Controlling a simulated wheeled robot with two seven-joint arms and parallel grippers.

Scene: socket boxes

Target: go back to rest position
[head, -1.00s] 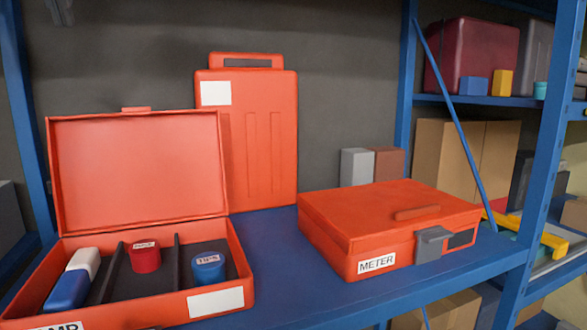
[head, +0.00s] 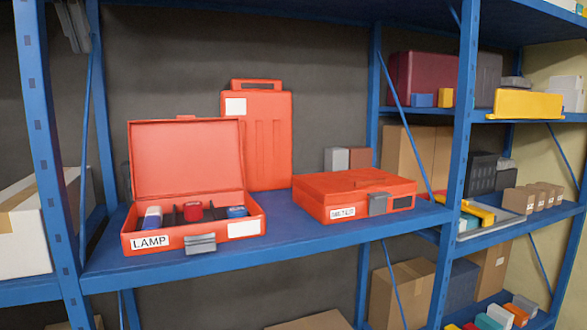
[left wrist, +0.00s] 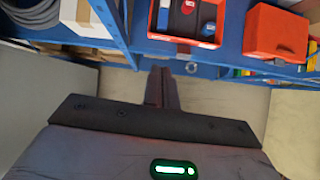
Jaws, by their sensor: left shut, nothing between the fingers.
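My left gripper (left wrist: 162,88) shows in the left wrist view. Its two dark fingers are together with nothing between them, in front of and below the shelf edge, apart from the boxes. I cannot make it out in the head view. My right gripper is in neither view. An open orange box labelled LAMP (head: 192,240) stands on the blue shelf, its lid upright at the back. It holds a red piece (head: 193,211), a blue piece (head: 237,212) and a white-and-blue piece (head: 153,217). A closed orange METER case (head: 350,190) lies to its right.
A tall orange case (head: 262,140) stands upright behind. The blue shelf (head: 275,240) has free room at its front edge. Blue rack posts (head: 45,150) frame it. Side shelves hold cardboard boxes (head: 410,160) and a yellow bin (head: 528,104). A white box (head: 25,225) sits at left.

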